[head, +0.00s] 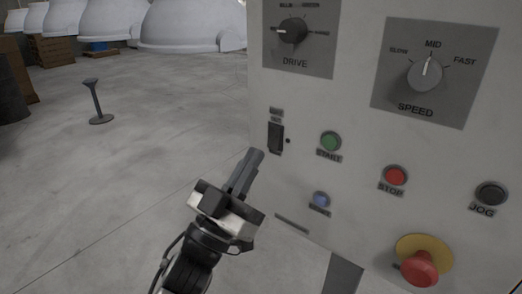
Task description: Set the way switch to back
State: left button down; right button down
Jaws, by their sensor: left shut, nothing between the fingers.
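A dark upright rocker switch (276,137) sits on the left part of the pale control panel (350,120), with small labels above it too small to read. It may be the way switch; I cannot read its position. My left gripper (255,154) is shut and empty, its fingers pointing up just below and left of this rocker. A gap or contact between fingertips and panel is hard to judge. My right gripper is not in view.
The panel also bears a DRIVE knob (292,30), a SPEED knob (425,76) pointing to MID, a green START button (330,141), a red STOP button (396,175), a black JOG button (491,194), a blue button (321,199) and a red mushroom button (420,268).

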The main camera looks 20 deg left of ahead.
aim_at(273, 140)
pick_arm(q)
jog(key=shift+w+d+f, duration=0.2)
jog(key=shift+w+d, duration=0.05)
jog(key=shift+w, duration=0.5)
jog(key=shift+w+d+f, duration=0.15)
jog(key=shift+w+d, duration=0.1)
jog(key=shift+w, duration=0.45)
